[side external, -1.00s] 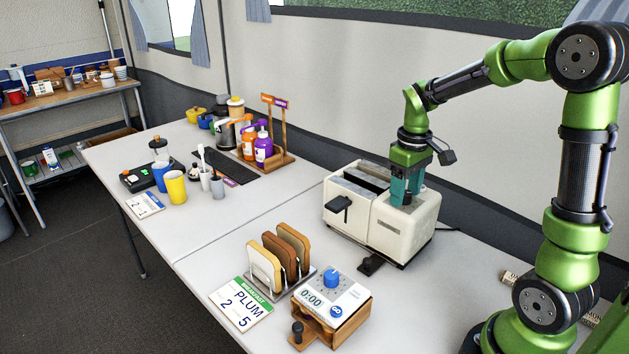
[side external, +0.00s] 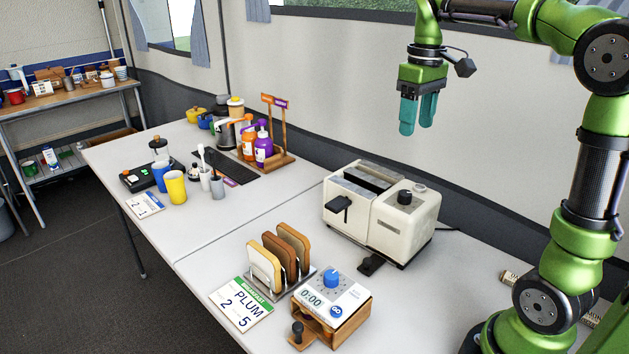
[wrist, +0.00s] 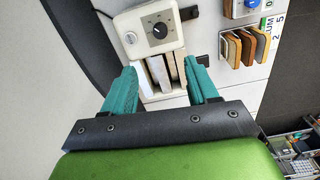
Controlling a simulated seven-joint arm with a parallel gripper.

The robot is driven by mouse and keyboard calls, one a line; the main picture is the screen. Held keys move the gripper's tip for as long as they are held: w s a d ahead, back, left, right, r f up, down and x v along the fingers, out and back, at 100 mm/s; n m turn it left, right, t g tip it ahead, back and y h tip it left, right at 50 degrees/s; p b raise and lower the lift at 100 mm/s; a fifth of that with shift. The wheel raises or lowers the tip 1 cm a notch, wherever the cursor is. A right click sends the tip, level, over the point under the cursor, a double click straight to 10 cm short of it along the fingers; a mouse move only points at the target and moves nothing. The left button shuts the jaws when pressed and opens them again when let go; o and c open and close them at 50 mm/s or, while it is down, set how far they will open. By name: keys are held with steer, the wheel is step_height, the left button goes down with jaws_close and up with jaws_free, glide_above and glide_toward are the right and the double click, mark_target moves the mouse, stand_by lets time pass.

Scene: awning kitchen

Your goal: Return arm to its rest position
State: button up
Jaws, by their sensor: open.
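My green arm ends in my gripper (side external: 418,112), with two teal fingers. It hangs in the air well above the cream toaster (side external: 375,225), pointing down and touching nothing. In the wrist view my gripper (wrist: 165,92) has its fingers spread apart with nothing held between them. The toaster (wrist: 158,38) shows beyond the fingers in that view, with its dark round knob (wrist: 160,30) and its slots partly hidden behind the gripper.
A rack with bread slices (side external: 282,258), a timer box (side external: 332,300) and a PLUM card (side external: 241,304) stand in front of the toaster. Bottles (side external: 257,145) and cups (side external: 175,187) are on the far table half. The tent wall (side external: 330,90) runs behind the table. The air around my gripper is clear.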

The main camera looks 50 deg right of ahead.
steer(key=shift+r, duration=0.3)
steer(key=s+a+f+m+t+y, duration=0.1)
steer(key=s+a+f+t, duration=0.2)
steer(key=a, duration=0.5)
steer(key=s+a+f+m+t+y, duration=0.1)
steer(key=s+a+f+t, duration=0.3)
steer(key=a, duration=0.5)
steer(key=shift+s+f+m, duration=0.45)
steer(key=shift+s+m, duration=0.05)
steer(key=shift+s, duration=0.3)
